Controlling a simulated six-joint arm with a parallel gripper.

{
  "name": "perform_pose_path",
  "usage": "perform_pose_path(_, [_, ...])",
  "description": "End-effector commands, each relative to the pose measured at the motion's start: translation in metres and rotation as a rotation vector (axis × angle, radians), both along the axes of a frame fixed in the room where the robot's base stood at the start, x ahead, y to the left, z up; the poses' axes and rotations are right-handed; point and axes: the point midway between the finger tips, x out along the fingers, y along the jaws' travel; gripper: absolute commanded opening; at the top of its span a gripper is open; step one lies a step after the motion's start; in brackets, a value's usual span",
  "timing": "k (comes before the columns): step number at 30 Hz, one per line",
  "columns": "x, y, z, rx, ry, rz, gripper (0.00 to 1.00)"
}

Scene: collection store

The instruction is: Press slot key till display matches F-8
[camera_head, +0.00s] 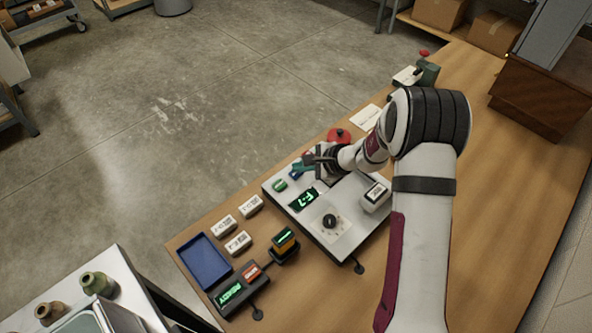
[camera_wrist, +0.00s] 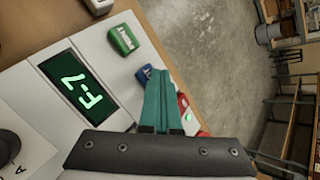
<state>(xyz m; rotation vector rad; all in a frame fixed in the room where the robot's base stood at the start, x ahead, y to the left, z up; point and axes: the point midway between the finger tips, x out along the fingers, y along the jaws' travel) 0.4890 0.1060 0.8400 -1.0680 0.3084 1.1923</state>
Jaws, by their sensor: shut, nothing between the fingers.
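The display (camera_head: 303,200) on the pale control panel (camera_head: 330,243) is lit green and reads F-7; it also shows in the wrist view (camera_wrist: 80,84). Beside it are a green key (camera_head: 280,185), also in the wrist view (camera_wrist: 123,39), and a blue key (camera_head: 296,175), partly hidden by my fingers in the wrist view (camera_wrist: 143,73). A red key (camera_wrist: 183,101) shows on the other side of my fingers. My gripper (camera_head: 302,168) is shut and empty, its teal fingertips at the blue key. I cannot tell whether they touch it. The key labels are unreadable here.
A black knob (camera_head: 330,221) and a white-topped block (camera_head: 375,196) are on the panel. White labelled boxes (camera_head: 237,243), a blue tray (camera_head: 204,261) and a READY unit (camera_head: 238,288) lie left on the bench.

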Motion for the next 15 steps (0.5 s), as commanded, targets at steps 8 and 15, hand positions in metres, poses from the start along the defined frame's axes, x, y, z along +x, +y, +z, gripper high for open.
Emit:
perform_pose_path(8, [0.0, 0.0, 0.015, 0.0, -0.001, 0.0, 0.0])
perform_pose_path(15, [0.0, 0.0, 0.016, 0.0, 0.001, 0.001, 0.0])
